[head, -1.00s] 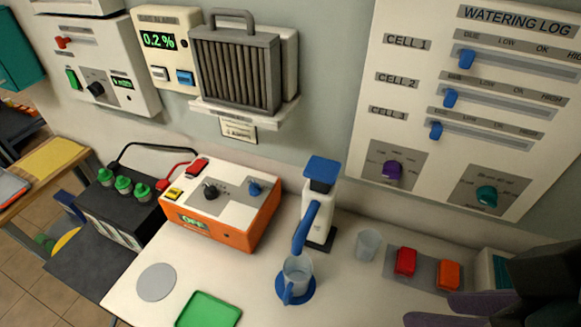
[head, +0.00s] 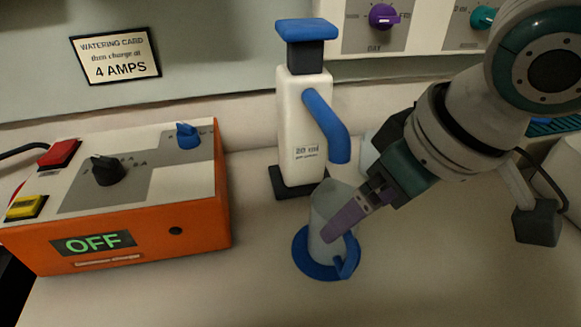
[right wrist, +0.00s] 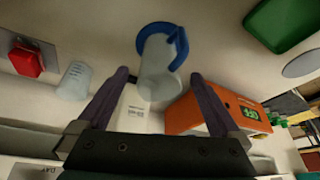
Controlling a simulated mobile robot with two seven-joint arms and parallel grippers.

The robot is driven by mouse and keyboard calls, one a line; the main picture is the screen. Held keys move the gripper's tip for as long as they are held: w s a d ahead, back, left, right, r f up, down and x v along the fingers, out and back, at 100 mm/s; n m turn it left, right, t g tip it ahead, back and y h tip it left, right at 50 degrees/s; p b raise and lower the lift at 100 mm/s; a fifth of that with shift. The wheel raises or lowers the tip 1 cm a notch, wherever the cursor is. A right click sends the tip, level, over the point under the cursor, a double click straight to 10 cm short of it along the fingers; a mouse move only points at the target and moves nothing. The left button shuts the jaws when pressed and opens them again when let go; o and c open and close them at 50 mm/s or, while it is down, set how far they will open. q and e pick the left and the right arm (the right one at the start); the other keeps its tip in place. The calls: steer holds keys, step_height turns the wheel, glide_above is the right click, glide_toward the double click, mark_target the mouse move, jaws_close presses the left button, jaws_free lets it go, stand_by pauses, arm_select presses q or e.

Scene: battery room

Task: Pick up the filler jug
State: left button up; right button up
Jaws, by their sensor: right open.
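The filler jug (head: 322,205) is a clear cup with a blue handle (head: 349,260). It stands upright on a round blue base (head: 306,262) under the spout of a white and blue dispenser (head: 304,120). In the right wrist view the jug (right wrist: 160,72) shows between the two purple fingers of my right gripper (right wrist: 160,76), which are open with a gap on each side. In the head view one finger of my right gripper (head: 335,222) covers part of the jug; the other finger is hidden. My left gripper is not in view.
An orange charger (head: 140,235) reading OFF stands on the left. Another clear cup (right wrist: 74,82) and a red block (right wrist: 26,62) show in the right wrist view. A green tray (right wrist: 285,22) lies at its upper right. The bench front is clear.

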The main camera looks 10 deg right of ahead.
mark_target(343, 259)
steer(key=x, duration=0.4)
steer(key=shift+f+b, duration=0.1)
steer(key=shift+b, duration=0.3)
arm_select(q)
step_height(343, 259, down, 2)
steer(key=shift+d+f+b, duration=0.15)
steer(key=shift+b, duration=0.5)
arm_select(e)
steer(key=x, duration=0.5)
steer(key=shift+w, duration=0.2)
steer(key=shift+c, duration=0.2)
steer(key=c, duration=1.4)
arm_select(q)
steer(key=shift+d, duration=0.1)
arm_select(e)
steer(key=shift+s, duration=0.15)
